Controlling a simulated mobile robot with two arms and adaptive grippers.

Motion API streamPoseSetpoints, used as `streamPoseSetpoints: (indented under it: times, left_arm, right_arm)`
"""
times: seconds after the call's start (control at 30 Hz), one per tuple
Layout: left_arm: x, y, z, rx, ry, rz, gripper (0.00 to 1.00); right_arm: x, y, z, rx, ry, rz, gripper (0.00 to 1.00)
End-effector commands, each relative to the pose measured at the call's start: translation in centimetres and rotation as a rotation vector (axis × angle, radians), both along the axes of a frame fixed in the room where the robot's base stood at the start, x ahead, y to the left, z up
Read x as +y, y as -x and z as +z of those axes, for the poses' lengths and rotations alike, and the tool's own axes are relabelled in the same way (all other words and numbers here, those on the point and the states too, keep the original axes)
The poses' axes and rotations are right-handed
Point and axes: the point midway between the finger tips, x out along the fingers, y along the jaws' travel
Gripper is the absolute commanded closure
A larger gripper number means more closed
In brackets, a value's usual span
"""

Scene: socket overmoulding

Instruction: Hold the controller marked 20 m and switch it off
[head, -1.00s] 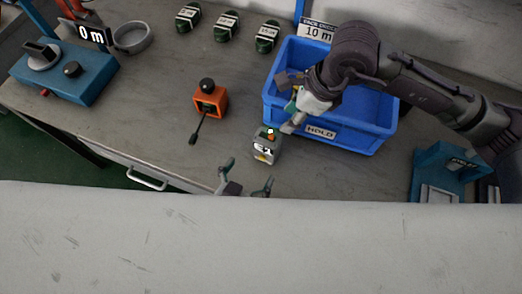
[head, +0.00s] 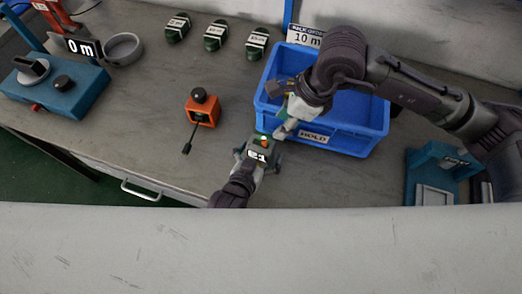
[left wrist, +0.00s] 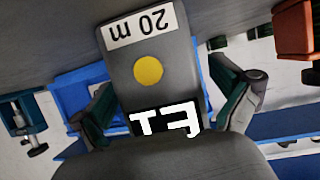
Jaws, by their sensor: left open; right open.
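The controller (head: 257,156) stands on the table in front of the blue bin. In the left wrist view the controller (left wrist: 166,50) has a white label reading 20 m, upside down, a round yellow button and a dark display with white characters. My left gripper (head: 260,160) is open, with one finger on each side of the controller. In the left wrist view its fingers (left wrist: 168,105) stand apart from the grey body. My right gripper (head: 282,127) is open just above and right of the controller, by the bin's near left corner. Its fingertips are small and partly hidden.
The blue bin (head: 353,141) has a HOLD label, and a 10 m sign (head: 306,37) stands behind it. An orange device (head: 202,110) with a black knob and lever lies left. Three dark green pods (head: 215,35) line the back. A blue station (head: 60,92) stands far left.

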Motion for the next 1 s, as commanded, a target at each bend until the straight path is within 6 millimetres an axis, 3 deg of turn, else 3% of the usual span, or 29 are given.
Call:
streamPoseSetpoints:
  times: [0.03, 0.4, 0.43, 0.53, 0.67, 0.8, 1.0]
  left_arm:
    - [0.0, 0.0, 0.0, 0.0, 0.0, 0.0, 0.05]
    - [0.0, 0.0, 0.0, 0.0, 0.0, 0.0, 0.67]
    - [0.0, 0.0, 0.0, 0.0, 0.0, 0.0, 0.69]
    - [0.0, 0.0, 0.0, 0.0, 0.0, 0.0, 0.69]
    - [0.0, 0.0, 0.0, 0.0, 0.0, 0.0, 0.69]
    - [0.0, 0.0, 0.0, 0.001, 0.0, 0.0, 0.69]
    - [0.0, 0.0, 0.0, 0.0, 0.0, 0.0, 0.69]
  right_arm:
    - [0.0, 0.0, 0.0, 0.0, 0.0, 0.0, 0.58]
    - [0.0, 0.0, 0.0, 0.0, 0.0, 0.0, 0.58]
    - [0.0, 0.0, 0.0, 0.0, 0.0, 0.0, 0.6]
    - [-0.5, 0.3, -0.1, 0.003, -0.004, -0.018, 0.77]
    - [-3.1, 1.8, 0.0, 0.003, -0.018, -0.108, 0.98]
    - [-5.3, 3.2, 0.3, -0.005, -0.026, -0.197, 1.0]
    - [-5.9, 3.5, 0.5, -0.011, -0.029, -0.225, 1.0]
